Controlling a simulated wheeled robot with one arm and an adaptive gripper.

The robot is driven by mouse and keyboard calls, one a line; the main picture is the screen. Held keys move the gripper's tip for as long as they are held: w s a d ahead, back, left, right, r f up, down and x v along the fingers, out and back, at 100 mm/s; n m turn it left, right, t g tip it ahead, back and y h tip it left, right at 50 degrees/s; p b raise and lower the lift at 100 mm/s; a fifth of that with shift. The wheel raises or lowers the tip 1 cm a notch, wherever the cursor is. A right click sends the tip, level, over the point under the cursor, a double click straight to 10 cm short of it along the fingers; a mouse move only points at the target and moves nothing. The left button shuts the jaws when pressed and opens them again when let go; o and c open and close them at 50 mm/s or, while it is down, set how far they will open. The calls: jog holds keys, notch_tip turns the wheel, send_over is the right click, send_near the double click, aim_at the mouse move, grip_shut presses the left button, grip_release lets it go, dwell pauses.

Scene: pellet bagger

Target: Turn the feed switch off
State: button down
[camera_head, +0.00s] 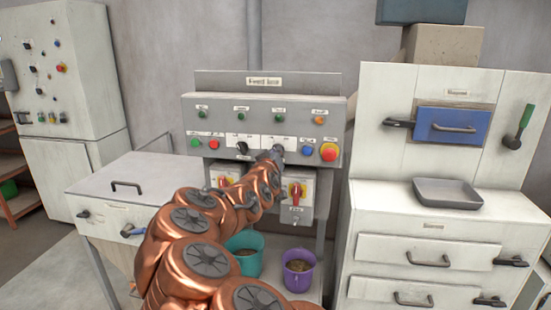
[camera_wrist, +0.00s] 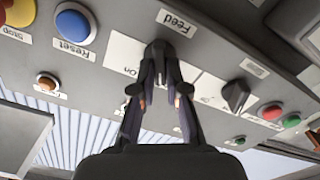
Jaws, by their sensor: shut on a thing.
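The feed switch (camera_wrist: 158,47) is a dark knob on a white plate in the wrist view, with a "Feed" label (camera_wrist: 177,21) next to it. The "On" mark (camera_wrist: 130,70) shows left of the knob. The off mark is not readable, and the exact angle of the knob is hard to tell. My gripper (camera_wrist: 159,68) is shut on the knob, one finger on each side. In the head view my gripper (camera_head: 275,153) reaches the control panel (camera_head: 267,108) and covers most of the switch.
Another dark rotary switch (camera_wrist: 235,95) sits close beside my gripper. A blue reset button (camera_wrist: 73,25) and a red stop button (camera_head: 329,152) are on the other side. Red-handled switches (camera_head: 295,191) are below. Teal (camera_head: 244,241) and purple (camera_head: 298,262) buckets stand under the panel.

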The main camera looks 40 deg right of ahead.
dwell(0.5)
jog(key=c, duration=1.2)
grip_release()
jog(key=shift+v, duration=6)
